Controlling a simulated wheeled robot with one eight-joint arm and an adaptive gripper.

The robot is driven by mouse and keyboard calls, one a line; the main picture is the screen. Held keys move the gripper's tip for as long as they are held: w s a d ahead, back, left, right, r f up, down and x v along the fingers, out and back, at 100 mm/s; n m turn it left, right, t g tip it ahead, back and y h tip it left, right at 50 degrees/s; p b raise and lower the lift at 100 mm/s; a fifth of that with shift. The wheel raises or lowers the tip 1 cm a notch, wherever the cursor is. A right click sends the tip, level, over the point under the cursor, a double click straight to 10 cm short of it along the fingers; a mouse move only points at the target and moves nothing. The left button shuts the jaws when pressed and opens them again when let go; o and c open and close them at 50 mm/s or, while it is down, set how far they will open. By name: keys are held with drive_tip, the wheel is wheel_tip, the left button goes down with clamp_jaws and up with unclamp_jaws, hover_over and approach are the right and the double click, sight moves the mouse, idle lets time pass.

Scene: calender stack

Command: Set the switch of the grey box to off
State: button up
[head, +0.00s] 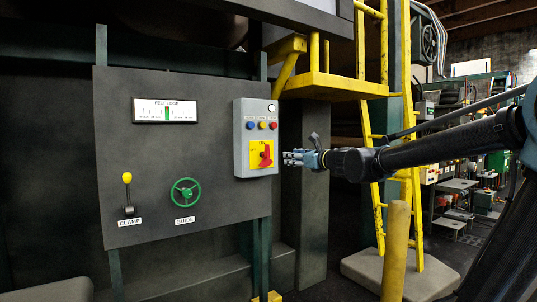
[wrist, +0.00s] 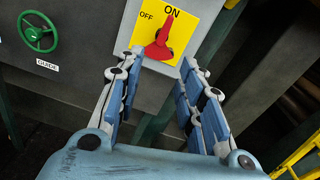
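The grey box (head: 242,115) is mounted on the right part of a dark panel. Its front carries a yellow plate with a red rotary switch (head: 267,157). In the wrist view the red switch (wrist: 158,47) has its handle pointing up at the word ON, with OFF to the left. My gripper (head: 289,158) is just right of the box, level with the switch, in the head view. In the wrist view my gripper (wrist: 160,62) is open and empty, with the switch ahead between its fingertips. I cannot tell whether the fingers touch the switch.
The dark panel (head: 150,190) also bears a yellow-knobbed clamp lever (head: 127,190), a green guide wheel (head: 186,192) and a felt edge gauge (head: 164,110). Small buttons (head: 262,125) sit above the switch. A yellow ladder (head: 375,150) and yellow post (head: 396,250) stand right, near my arm.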

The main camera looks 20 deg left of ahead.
sight(269, 150)
drive_tip(key=w+a, duration=0.4)
drive_tip(key=a, duration=0.1)
drive_tip(key=w+a+r+m, duration=0.1)
drive_tip(key=w+a, duration=0.3)
drive_tip(key=w+a+m, duration=0.1)
drive_tip(key=w+a, duration=0.3)
drive_tip(key=a, duration=0.1)
drive_tip(key=shift+w+a+r+t, duration=0.15)
drive_tip(key=shift+w+a+t, duration=0.1)
drive_tip(key=shift+a+t, duration=0.05)
idle(0.3)
clamp_jaws()
